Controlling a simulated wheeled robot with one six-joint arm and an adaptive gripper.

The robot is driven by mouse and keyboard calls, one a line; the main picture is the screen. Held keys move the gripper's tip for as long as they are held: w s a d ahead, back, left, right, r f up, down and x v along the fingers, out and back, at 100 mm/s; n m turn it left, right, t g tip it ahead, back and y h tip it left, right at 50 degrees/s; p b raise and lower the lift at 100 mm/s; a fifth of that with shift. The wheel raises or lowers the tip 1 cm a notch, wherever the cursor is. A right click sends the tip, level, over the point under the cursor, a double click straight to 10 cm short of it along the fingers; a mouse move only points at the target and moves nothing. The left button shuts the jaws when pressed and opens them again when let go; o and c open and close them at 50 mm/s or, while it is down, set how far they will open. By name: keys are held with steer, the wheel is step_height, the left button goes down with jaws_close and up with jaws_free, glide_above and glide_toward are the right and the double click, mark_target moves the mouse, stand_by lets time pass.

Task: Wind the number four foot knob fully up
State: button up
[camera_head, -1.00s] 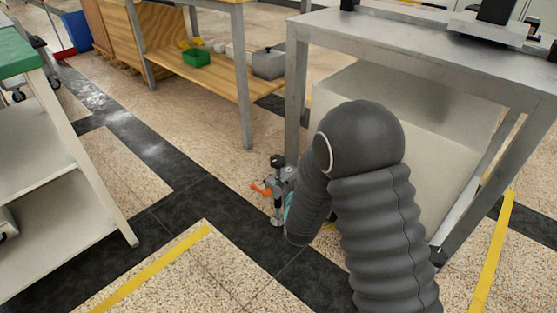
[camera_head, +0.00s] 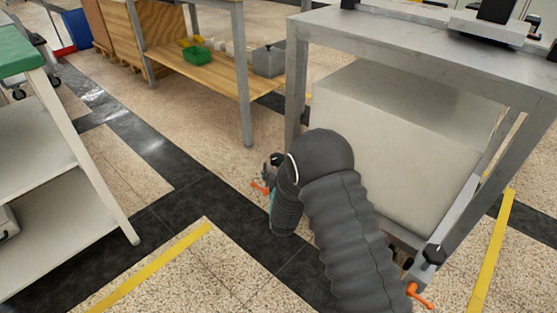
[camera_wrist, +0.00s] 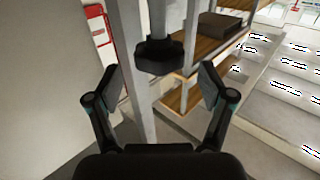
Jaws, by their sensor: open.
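A black lobed foot knob (camera_wrist: 160,55) on an upright shaft shows in the wrist view, just ahead of my gripper (camera_wrist: 160,88). My gripper is open, one finger to each side and nearer the camera, and I see no contact with the knob. In the head view a black knob (camera_head: 276,159) and an orange lever (camera_head: 259,187) stand at the machine frame's left leg, partly hidden behind my arm. My gripper is mostly hidden there. No number is readable on any foot.
The grey metal frame (camera_head: 296,90) encloses a pale box (camera_head: 390,145). Another black knob (camera_head: 433,254) with an orange lever (camera_head: 420,296) is at its near right corner. A wooden-shelved bench (camera_head: 215,68) stands behind, a white shelf cart (camera_head: 60,185) at left. Floor between is clear.

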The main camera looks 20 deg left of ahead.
steer(key=shift+x, duration=2.35)
steer(key=c, duration=1.2)
